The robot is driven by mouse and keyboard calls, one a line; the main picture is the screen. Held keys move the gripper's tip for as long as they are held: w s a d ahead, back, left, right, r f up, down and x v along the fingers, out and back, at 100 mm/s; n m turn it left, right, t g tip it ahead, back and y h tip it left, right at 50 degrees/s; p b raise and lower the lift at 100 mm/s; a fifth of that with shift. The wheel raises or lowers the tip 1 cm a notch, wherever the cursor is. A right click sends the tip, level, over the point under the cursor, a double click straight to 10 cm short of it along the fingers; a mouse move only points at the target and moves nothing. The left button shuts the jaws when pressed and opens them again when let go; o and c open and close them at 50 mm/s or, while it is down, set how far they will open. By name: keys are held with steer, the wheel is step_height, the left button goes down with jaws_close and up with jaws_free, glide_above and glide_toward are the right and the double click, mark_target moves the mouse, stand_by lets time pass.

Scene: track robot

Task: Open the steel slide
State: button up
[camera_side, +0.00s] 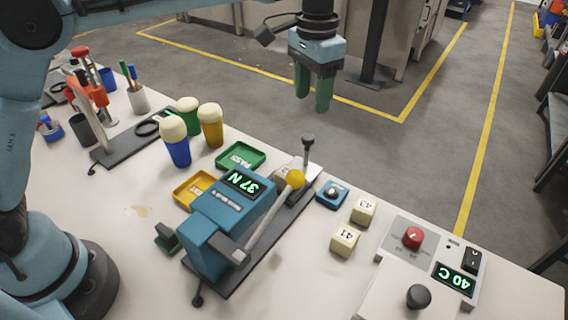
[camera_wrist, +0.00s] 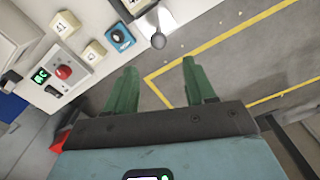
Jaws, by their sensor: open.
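The steel slide (camera_side: 311,171) is a bright metal plate at the far end of the blue force tester (camera_side: 228,222), with an upright dark knob (camera_side: 308,139) on it. The tester's display reads 37 N. In the wrist view the slide (camera_wrist: 176,10) lies at the top edge, with its round grey knob (camera_wrist: 158,41) in front. My gripper (camera_side: 313,100) is open and empty, above and beyond the knob, apart from it. In the wrist view the green fingers (camera_wrist: 160,68) stand either side of an empty gap below the knob.
A yellow-balled lever (camera_side: 295,179) rises beside the slide. A blue dial box (camera_side: 332,194) and two cream blocks (camera_side: 345,240) lie to the right, near a control panel (camera_side: 436,262). A green PASS tray (camera_side: 240,157) lies left. Open floor lies beyond the table edge.

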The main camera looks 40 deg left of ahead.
steer(key=shift+r, duration=1.6)
steer(key=shift+a, duration=0.1)
steer(key=s+a+r+n+t, duration=0.15)
steer(key=s+a+t, duration=0.25)
steer(key=s+a, duration=0.55)
steer(key=s+a+f+n+t, duration=0.3)
steer(key=s+a+f, duration=0.3)
steer(key=s+f, duration=0.2)
steer(key=shift+s+a+f, duration=0.15)
steer(key=shift+s+f, duration=0.05)
steer(key=shift+s, duration=0.45)
